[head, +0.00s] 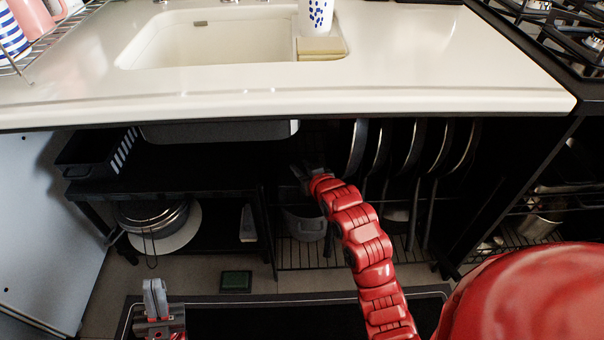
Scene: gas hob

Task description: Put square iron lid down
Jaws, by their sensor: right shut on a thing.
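My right gripper (308,180) is at the end of the red arm, reaching into the dark open cabinet under the counter. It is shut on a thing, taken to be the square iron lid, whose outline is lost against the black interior. I cannot tell how the lid is tilted or whether it touches a shelf. My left gripper (155,298) is low at the left, in front of the cabinet and apart from its contents. Its fingers are together, with nothing seen between them.
Several pans (408,150) hang or stand upright at the right of my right gripper. A grey pot (303,224) stands below it on a wire rack (300,255). A black shelf (170,181) with a black basket (95,155) is at the left. The counter edge (290,110) lies above.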

